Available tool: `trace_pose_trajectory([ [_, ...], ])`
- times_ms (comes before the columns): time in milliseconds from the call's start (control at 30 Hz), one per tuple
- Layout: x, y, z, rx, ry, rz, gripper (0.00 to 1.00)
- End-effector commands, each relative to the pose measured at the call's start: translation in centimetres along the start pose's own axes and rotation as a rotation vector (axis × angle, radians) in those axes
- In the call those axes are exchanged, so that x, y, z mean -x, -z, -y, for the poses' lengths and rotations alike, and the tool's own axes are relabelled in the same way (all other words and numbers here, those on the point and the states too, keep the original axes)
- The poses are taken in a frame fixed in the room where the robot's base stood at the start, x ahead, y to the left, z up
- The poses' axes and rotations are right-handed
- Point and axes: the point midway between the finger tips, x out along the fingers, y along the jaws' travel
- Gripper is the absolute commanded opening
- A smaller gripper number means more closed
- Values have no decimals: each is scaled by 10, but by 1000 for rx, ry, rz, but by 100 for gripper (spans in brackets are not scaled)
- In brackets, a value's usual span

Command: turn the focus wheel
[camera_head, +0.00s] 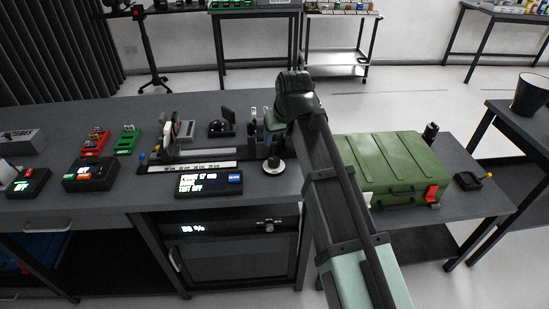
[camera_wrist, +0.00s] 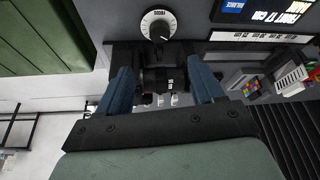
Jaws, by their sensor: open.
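In the head view my gripper (camera_head: 273,120) is over the rail's right end, behind the dial, fingertips partly hidden.
A display box (camera_head: 208,184) lies left of the dial, in front of the rail with its white scale (camera_head: 190,167). A green case (camera_head: 393,168) stands on the right, beyond my arm. Upright optical parts (camera_head: 184,131) stand on the rail's left. Bare bench top lies behind them.

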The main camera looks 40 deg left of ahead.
Motion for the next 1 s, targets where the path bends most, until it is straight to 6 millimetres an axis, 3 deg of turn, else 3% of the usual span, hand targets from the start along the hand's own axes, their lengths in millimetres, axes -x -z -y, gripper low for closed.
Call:
trace_pose_trajectory([
  [267, -22, 0, 0, 13, -1, 3, 67],
  [800, -105, 0, 0, 12, -1, 3, 67],
  [1000, -127, 0, 0, 11, -1, 3, 67],
])
